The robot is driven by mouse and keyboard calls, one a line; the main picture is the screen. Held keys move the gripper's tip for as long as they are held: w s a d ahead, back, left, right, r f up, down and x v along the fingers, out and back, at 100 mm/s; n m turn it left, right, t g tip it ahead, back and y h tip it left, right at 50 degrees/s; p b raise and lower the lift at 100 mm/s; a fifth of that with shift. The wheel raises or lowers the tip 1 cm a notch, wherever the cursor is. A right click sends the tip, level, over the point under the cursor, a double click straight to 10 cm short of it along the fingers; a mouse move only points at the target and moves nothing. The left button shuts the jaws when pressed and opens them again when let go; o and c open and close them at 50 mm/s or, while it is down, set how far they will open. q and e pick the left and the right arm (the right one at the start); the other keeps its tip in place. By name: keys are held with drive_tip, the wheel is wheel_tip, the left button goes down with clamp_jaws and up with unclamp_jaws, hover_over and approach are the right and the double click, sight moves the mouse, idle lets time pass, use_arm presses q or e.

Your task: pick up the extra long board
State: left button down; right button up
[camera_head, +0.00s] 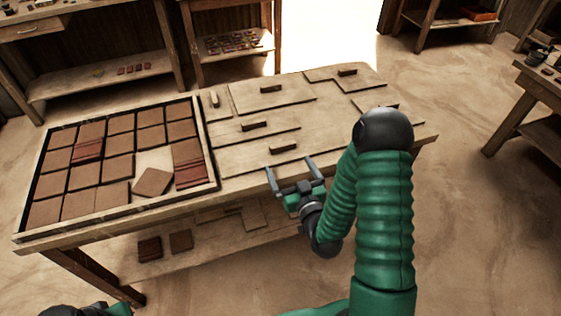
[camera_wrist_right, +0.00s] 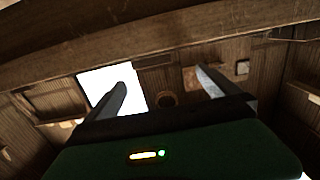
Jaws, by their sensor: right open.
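Several flat wooden boards with dark handle blocks lie on the right part of the worktable. One long board (camera_head: 290,99) is at the back left, with another board (camera_head: 235,134) in front of it. A front board (camera_head: 240,158) lies nearest my right gripper, its handle (camera_head: 284,147) just beyond the fingers. A stepped board (camera_head: 325,75) is at the back right. I cannot tell which is the extra long one. My right gripper (camera_head: 290,165) is open and empty at the table's front edge. Its fingers also show apart in the right wrist view (camera_wrist_right: 162,84), with no board between them.
A framed tray (camera_head: 210,160) of brown tiles fills the table's left side. A lower shelf (camera_head: 200,262) holds tiles and board pieces. Shelving stands at the back, and another table (camera_head: 540,84) stands at right. The floor between is clear.

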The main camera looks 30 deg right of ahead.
sight(284, 147)
drive_tip(key=x, duration=0.3)
drive_tip(key=d+x, duration=0.1)
drive_tip(key=x, duration=0.6)
drive_tip(key=shift+d+f, duration=0.3)
drive_tip(key=shift+d, duration=0.05)
drive_tip(key=shift+w+a, duration=0.15)
drive_tip(key=shift+d, duration=0.3)
drive_tip(key=c, duration=0.7)
drive_tip(key=shift+a, duration=0.1)
drive_tip(key=c, duration=1.3)
